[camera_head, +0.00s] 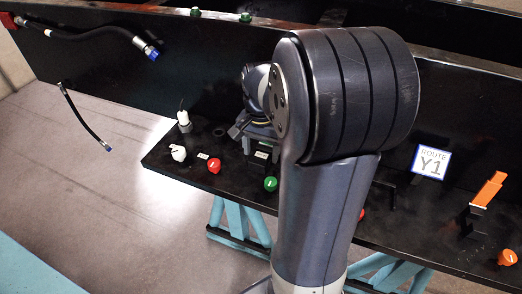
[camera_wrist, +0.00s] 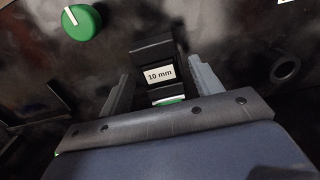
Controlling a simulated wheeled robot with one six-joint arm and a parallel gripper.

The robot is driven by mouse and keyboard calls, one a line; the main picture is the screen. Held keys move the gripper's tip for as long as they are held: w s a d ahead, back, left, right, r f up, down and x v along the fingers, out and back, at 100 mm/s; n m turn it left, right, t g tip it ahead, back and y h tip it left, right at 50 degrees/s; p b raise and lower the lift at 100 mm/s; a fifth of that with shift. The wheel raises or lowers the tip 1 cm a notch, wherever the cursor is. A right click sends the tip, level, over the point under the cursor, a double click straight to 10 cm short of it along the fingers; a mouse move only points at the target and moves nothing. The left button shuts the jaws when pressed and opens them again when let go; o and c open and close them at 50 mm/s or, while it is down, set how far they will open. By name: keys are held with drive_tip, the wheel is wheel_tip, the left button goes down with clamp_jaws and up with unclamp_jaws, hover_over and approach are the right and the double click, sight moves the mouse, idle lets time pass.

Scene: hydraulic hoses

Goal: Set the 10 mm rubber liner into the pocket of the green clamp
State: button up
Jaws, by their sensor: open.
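In the wrist view a black block with a "10 mm" label (camera_wrist: 160,74) stands between the two fingers of my gripper (camera_wrist: 161,70). The gripper is open, with one finger on each side of the block; I cannot tell whether either touches it. A green strip (camera_wrist: 168,101) shows just below the label, partly hidden by the gripper body. I cannot tell whether it belongs to the green clamp, and no clamp pocket is clear. In the head view my gripper (camera_head: 252,133) is above a black labelled block (camera_head: 262,156), partly hidden by my arm.
A green knob (camera_wrist: 82,22) and a black ring (camera_wrist: 286,68) are near the gripper. The black bench also carries a red knob (camera_head: 215,165), a white knob (camera_head: 178,153), a Y1 sign (camera_head: 431,162) and an orange clamp (camera_head: 488,190). A dark hose (camera_head: 100,30) hangs at upper left.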

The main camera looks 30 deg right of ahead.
sight(261, 155)
wheel_tip(261, 155, up, 10)
drive_tip(key=shift+r, duration=0.15)
idle(0.5)
wheel_tip(261, 155, down, 11)
drive_tip(key=shift+r, duration=0.15)
drive_tip(key=shift+r+p, duration=0.45)
drive_tip(key=shift+r, duration=0.1)
drive_tip(key=shift+f, duration=0.1)
